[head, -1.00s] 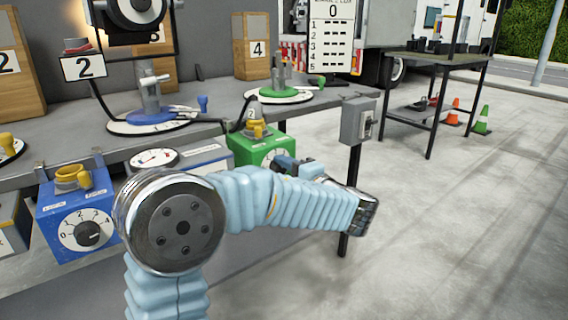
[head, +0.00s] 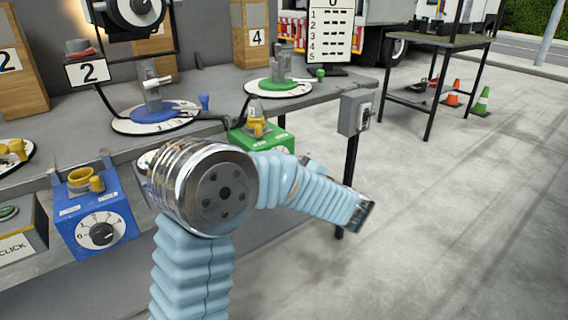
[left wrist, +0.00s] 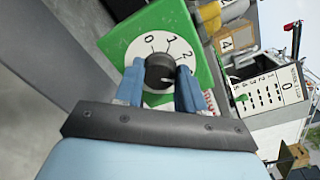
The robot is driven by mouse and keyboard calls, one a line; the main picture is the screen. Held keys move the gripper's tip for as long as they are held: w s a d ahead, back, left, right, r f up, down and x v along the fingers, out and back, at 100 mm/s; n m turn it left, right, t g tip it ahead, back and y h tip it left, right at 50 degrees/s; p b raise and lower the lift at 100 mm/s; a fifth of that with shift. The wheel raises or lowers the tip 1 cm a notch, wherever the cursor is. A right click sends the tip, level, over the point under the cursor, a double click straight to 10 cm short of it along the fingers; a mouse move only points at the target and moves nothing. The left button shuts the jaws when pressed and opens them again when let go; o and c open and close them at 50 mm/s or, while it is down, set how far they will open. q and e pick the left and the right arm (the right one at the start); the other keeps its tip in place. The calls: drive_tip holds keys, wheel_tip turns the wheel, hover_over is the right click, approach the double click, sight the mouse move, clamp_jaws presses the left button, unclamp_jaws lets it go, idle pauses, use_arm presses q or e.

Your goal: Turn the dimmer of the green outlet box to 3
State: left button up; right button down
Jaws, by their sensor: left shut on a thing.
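The green outlet box (head: 275,143) hangs at the front edge of the grey table in the head view. My forearm covers its front there. In the left wrist view the green box (left wrist: 118,45) shows a white dial with 0, 1 and 2 readable; the rest is hidden by my fingers. My left gripper (left wrist: 162,80) has its two blue fingers on either side of the dark dimmer knob (left wrist: 158,70), shut on it. I cannot tell where the knob points. In the head view the left fingers are mostly behind the arm. My right gripper is not in view.
A blue outlet box (head: 70,235) with a similar dial hangs to the left. A grey switch box (head: 351,113) stands on a post right of the green box. A board (head: 331,35) reading 0 stands behind. Open floor lies to the right.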

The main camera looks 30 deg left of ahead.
use_arm(q)
drive_tip(key=shift+f, duration=0.15)
drive_tip(key=o, duration=1)
drive_tip(key=shift+o, duration=0.2)
drive_tip(key=shift+d, duration=0.1)
drive_tip(key=b+v, duration=0.1)
drive_tip(key=v, duration=1.2)
drive_tip(key=shift+d, duration=0.35)
drive_tip(key=shift+s, duration=0.15)
